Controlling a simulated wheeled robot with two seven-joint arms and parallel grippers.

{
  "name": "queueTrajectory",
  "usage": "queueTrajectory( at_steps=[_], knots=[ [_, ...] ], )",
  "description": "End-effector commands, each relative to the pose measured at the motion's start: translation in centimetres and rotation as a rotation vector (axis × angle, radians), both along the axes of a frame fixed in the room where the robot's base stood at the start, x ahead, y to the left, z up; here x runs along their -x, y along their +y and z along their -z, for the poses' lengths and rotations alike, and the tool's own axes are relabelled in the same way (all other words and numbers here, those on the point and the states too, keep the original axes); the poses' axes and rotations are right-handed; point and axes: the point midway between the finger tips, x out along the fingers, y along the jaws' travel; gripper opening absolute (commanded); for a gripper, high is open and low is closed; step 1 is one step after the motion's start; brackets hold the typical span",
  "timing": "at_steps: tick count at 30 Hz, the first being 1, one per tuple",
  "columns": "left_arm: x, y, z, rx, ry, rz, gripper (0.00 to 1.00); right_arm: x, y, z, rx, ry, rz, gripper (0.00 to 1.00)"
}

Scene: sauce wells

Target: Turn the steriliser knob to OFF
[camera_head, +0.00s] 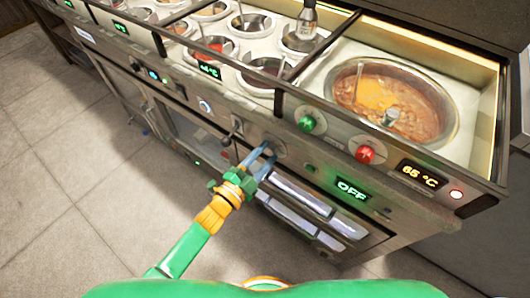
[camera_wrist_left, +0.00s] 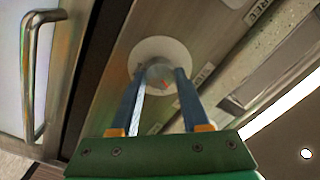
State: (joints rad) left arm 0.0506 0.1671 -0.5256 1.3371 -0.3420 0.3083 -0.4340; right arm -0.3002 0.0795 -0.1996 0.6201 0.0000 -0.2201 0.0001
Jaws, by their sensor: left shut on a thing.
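The steriliser knob (camera_wrist_left: 159,75) is a small greyish knob with a red mark, on a round pale plate in the left wrist view. In the head view the knob (camera_head: 279,147) is on the counter's front panel, partly hidden by my fingers. My left gripper (camera_head: 268,156) has its two blue fingers on either side of the knob, shut on it; the fingers also show in the left wrist view (camera_wrist_left: 162,85). A display (camera_head: 351,189) to the lower right of the knob reads OFF in green. My right gripper is not in view.
A green button (camera_head: 307,124) and a red button (camera_head: 365,154) sit on the panel above right. A large pot of sauce (camera_head: 440,117) and several smaller wells line the counter top. Drawers (camera_head: 302,198) are below the knob. Open tiled floor (camera_head: 70,180) lies left.

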Motion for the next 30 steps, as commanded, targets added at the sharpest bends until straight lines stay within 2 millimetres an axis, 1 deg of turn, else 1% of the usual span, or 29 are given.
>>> queueTrajectory(
  at_steps=[6, 15, 21, 30],
  knots=[
    [0.00, 0.00, -0.11, 0.140, 0.102, 0.001, 0.00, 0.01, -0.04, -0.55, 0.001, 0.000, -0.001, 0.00],
    [-0.04, 0.04, -0.09, 0.278, 0.203, 0.001, 0.00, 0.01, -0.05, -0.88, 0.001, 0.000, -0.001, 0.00],
    [-0.03, 0.04, -0.05, 0.324, 0.236, 0.001, 0.00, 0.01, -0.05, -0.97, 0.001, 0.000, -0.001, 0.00],
    [-0.03, 0.04, -0.03, 0.345, 0.252, 0.001, 0.00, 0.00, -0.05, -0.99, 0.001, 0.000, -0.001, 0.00]
  ],
)
